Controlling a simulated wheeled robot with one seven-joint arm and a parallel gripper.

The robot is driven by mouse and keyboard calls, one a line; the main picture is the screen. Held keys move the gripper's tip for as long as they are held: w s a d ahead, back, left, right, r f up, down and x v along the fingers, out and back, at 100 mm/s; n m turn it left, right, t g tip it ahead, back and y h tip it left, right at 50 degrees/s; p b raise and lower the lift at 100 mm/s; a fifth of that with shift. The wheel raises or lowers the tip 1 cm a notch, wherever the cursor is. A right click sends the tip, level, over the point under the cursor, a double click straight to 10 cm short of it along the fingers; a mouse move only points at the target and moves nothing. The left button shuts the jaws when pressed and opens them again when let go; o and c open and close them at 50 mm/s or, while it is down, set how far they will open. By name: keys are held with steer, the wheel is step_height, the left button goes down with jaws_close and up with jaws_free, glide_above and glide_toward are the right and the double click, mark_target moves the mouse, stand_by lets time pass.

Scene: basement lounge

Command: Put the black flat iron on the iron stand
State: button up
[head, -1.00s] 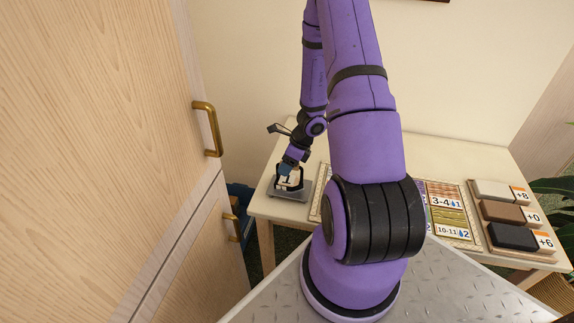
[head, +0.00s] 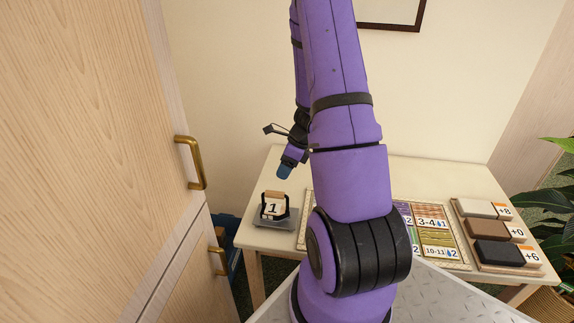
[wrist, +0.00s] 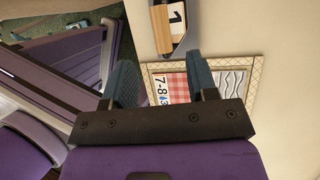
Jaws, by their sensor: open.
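The black flat iron (head: 264,211) has a dark frame, a light wooden top and a pale face marked "1". It rests on the grey metal iron stand (head: 290,223) at the left end of the table. The iron also shows at the top of the wrist view (wrist: 162,30), partly cut off. My gripper (head: 284,172) is above the iron and a little to its right, apart from it. In the wrist view its two blue fingers (wrist: 163,78) are spread with nothing between them.
A patterned board (head: 438,238) with number cards lies on the table (head: 425,176), partly hidden by my arm. A tray at the right holds white, brown and black blocks (head: 498,252). A wooden cabinet (head: 85,130) with brass handles stands close on the left.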

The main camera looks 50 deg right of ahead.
steer(key=a+r+n, duration=0.7)
steer(key=r, duration=0.4)
steer(key=a+r+n, duration=0.7)
steer(key=a+r, duration=0.1)
steer(key=r, duration=0.3)
steer(key=s+a+r+n+t+h, duration=0.1)
steer(key=s+a+r+n+h, duration=0.1)
steer(key=s+a+r+n, duration=0.3)
steer(key=s+a+r+n+t+h, duration=0.1)
steer(key=s+a+r+n+h, duration=0.1)
steer(key=s+a+r+n, duration=0.3)
steer(key=shift+s+r+n, duration=1.5)
steer(key=shift+s+n, duration=1)
steer(key=shift+n, duration=0.7)
